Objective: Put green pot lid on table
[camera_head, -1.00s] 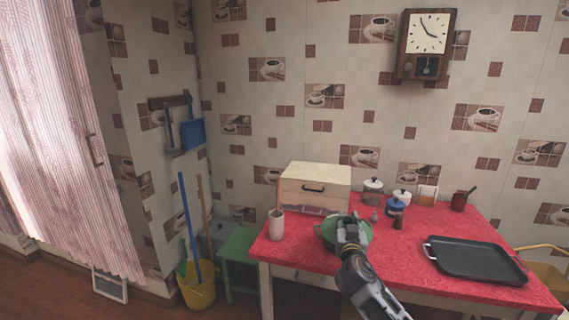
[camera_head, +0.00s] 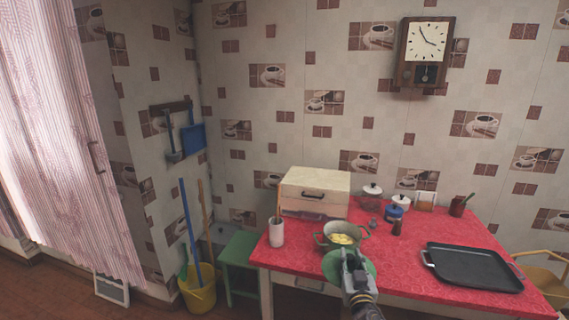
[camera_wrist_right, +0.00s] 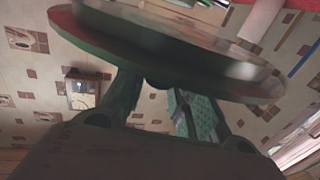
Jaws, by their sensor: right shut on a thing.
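The green pot lid (camera_head: 364,268) is held by my right gripper (camera_head: 352,266) in front of the green pot, over the near edge of the red table. The lid fills the top of the right wrist view (camera_wrist_right: 170,55), tilted and blurred, with the gripper fingers (camera_wrist_right: 150,90) just below it. The green pot (camera_head: 341,237) stands uncovered on the red table (camera_head: 395,272), with yellow contents showing. My left gripper is not in view.
A black tray (camera_head: 472,268) lies at the right of the table. A white cup (camera_head: 276,233) stands at the left edge, and a wooden box (camera_head: 315,188) behind the pot. Jars (camera_head: 394,214) stand at the back.

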